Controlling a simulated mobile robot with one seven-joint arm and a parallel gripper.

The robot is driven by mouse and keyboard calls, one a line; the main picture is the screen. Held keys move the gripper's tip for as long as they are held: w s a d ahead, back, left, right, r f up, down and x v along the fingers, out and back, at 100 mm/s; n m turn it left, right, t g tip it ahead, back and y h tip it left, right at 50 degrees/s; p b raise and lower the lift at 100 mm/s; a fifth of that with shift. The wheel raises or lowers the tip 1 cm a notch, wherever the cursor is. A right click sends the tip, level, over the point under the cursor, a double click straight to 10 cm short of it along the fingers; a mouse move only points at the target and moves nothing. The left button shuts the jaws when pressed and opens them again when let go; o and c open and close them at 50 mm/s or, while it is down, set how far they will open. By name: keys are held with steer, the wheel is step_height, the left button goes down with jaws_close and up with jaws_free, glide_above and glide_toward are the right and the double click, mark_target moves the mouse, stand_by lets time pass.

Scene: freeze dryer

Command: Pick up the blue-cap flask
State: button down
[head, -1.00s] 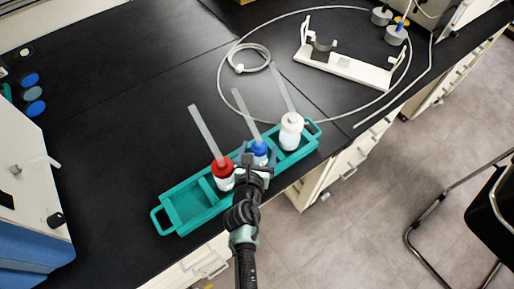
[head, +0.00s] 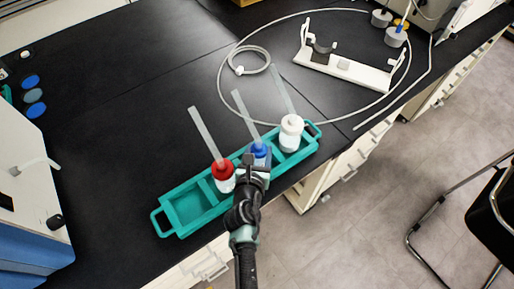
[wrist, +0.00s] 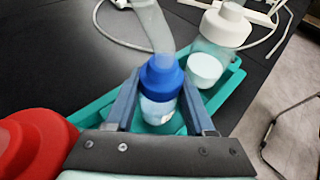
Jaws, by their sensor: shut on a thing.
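The blue-cap flask (head: 260,151) stands in the teal rack (head: 186,210), between the red-cap flask and the white-cap flask. Its blue cap with a translucent tube on top shows in the wrist view (wrist: 161,78). My gripper (wrist: 160,105) has a finger on each side of this flask, just below the cap, and is shut on it. In the head view my gripper (head: 256,165) hides the flask's lower part. The flask looks upright; whether its base touches the rack floor cannot be seen.
The red-cap flask (head: 223,175) is close on the left and the white-cap flask (head: 291,133) on the right, each with a tall tube. The rack's left compartment is empty. A white stand (head: 345,66) and a looped hose (head: 222,75) lie behind on the black bench.

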mark_target(259, 139)
steer(key=shift+r, duration=0.1)
step_height(259, 139, up, 11)
steer(key=p, duration=0.6)
steer(key=shift+p, duration=0.35)
step_height(259, 139, up, 3)
steer(key=p, duration=0.3)
steer(key=shift+p, duration=0.35)
steer(key=shift+f, duration=0.2)
steer(key=s+f+n+y+b, duration=0.1)
steer(key=s+n+y, duration=0.1)
steer(key=s, duration=1.4)
steer(key=shift+s+f, duration=0.2)
steer(key=shift+s, duration=0.2)
steer(key=shift+a, duration=0.15)
